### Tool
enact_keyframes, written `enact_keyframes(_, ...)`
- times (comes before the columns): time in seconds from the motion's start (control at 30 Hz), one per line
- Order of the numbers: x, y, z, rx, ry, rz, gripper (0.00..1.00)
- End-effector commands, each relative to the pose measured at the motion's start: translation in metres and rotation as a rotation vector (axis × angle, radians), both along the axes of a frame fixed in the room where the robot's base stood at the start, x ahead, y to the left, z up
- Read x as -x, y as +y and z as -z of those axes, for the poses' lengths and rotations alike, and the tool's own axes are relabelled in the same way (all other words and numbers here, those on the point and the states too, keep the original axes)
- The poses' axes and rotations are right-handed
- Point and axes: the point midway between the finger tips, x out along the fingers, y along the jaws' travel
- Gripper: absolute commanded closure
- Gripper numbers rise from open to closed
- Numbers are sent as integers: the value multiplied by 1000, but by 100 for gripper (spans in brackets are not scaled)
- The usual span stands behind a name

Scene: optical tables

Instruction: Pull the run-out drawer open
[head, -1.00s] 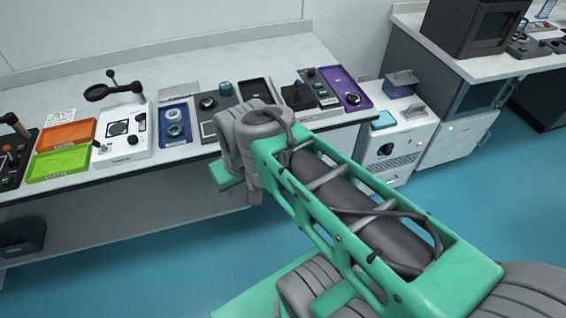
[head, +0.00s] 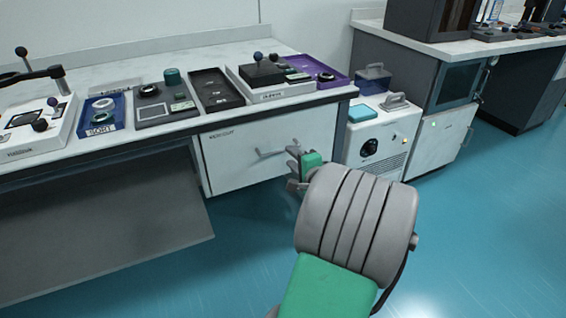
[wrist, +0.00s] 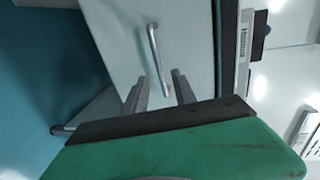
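The drawer (head: 235,170) is a white front under the bench top, with a small dark label at its upper left that I cannot read clearly. It looks shut. Its grey bar handle (head: 268,153) is at the right of centre; the handle (wrist: 156,50) also shows in the wrist view. My gripper (head: 298,162) is just right of the handle in the head view. In the wrist view my gripper (wrist: 160,76) has its two fingers apart, and the handle's lower end appears in the gap between them. I cannot tell whether either finger touches it.
The bench top (head: 215,122) above holds several trays and devices. A white box unit (head: 380,135) with a dark knob stands right of the drawer. The blue floor (head: 470,230) is clear at the right.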

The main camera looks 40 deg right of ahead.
Motion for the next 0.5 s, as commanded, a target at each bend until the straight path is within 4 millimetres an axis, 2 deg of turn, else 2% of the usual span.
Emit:
enact_keyframes(0.1,-24,-4,8,1,2,-7,67)
enact_keyframes(0.23,-46,-11,12,3,3,-6,67)
enact_keyframes(0.37,-58,-15,13,2,4,-5,67)
enact_keyframes(0.5,-60,-16,12,2,5,-4,67)
